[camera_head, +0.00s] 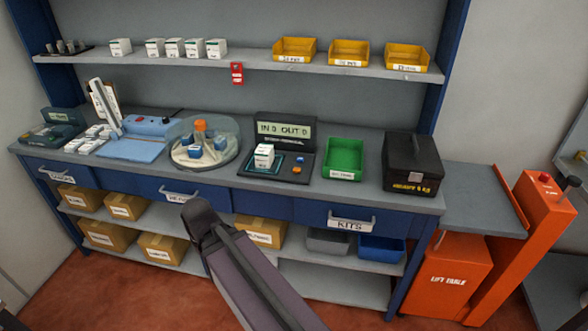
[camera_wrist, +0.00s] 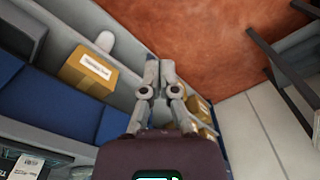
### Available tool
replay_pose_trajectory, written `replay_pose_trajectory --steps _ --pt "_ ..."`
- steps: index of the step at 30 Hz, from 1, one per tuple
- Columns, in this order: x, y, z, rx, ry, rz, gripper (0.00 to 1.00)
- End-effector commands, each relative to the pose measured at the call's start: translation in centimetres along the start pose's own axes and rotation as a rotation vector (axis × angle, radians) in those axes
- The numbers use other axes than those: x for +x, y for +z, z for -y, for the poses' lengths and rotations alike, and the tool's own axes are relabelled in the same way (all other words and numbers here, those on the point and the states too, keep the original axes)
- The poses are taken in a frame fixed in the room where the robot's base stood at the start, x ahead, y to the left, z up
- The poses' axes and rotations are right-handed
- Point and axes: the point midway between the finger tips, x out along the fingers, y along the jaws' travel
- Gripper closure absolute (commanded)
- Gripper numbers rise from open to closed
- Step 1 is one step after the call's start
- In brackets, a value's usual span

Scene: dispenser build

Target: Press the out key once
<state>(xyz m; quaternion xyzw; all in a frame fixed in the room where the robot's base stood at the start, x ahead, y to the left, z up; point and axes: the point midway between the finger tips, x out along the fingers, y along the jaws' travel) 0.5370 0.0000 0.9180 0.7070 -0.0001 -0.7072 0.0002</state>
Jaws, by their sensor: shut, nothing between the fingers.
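The counter device (camera_head: 286,145) stands on the bench in the head view. Its display (camera_head: 284,130) reads "IN 0 OUT 0". A white box (camera_head: 264,157) sits on its left part. A blue key (camera_head: 299,158) and an orange key (camera_head: 297,170) are on its right part. I cannot read which one is the out key. My gripper (camera_wrist: 159,68) is shut and empty in the wrist view. In the head view my arm is low, in front of the bench, below and left of the device; its fingers cannot be made out there.
A round clear-covered tray (camera_head: 204,143) stands left of the device, a green bin (camera_head: 343,158) and a black case (camera_head: 411,163) right of it. Drawer handles stick out from the bench front. Cardboard boxes (camera_wrist: 89,72) lie on the lower shelf. An orange lift table (camera_head: 447,275) is at right.

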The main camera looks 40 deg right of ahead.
Motion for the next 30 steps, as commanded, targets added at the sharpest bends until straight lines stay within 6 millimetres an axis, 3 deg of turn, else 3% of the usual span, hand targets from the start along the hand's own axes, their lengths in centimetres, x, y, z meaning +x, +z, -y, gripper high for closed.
replay_pose_trajectory --steps 8,16,23,30 --pt "-0.2 -0.6 -0.4 0.007 -0.012 -0.007 1.00" --pt "-1.3 -3.9 -3.2 0.056 -0.085 -0.055 1.00" --pt "-3.0 -8.2 -8.4 0.123 -0.183 -0.142 1.00" --pt "-5.2 -12.1 -15.3 0.203 -0.275 -0.259 1.00"
